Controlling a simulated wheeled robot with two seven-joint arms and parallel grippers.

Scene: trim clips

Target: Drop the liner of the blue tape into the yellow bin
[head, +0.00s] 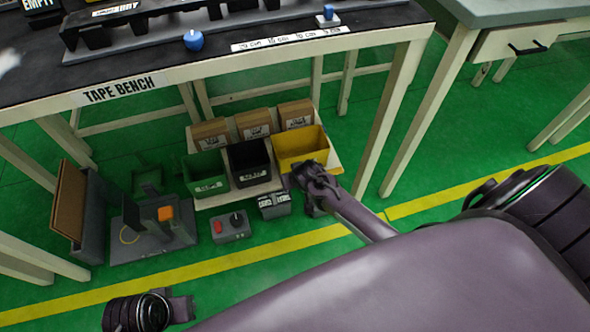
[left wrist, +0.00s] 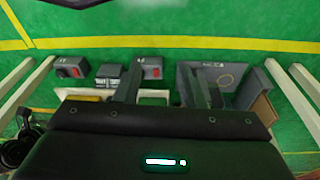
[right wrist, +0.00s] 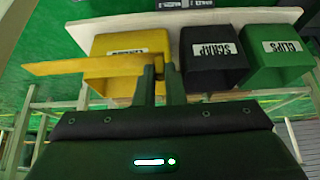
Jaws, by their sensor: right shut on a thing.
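My right gripper (right wrist: 160,88) is shut on a flat yellow strip (right wrist: 80,67), seemingly the liner, which sticks out to the left in the right wrist view. The strip crosses the open yellow bin (right wrist: 112,45) and reaches past its edge; its height over the bin is hard to tell. In the head view my right gripper (head: 315,185) is at the near right corner of the yellow bin (head: 300,147), and the strip is not visible. My left gripper (left wrist: 160,85) has its fingers apart, with nothing between them. I cannot make out the blue tape for sure.
A black scrap bin (head: 250,163) and a green clips bin (head: 206,174) stand beside the yellow bin. Cardboard boxes (head: 252,124) stand behind. The tape bench (head: 150,75) overhangs the back. A grey fixture (head: 150,240) and a control box (head: 231,228) stand on the floor.

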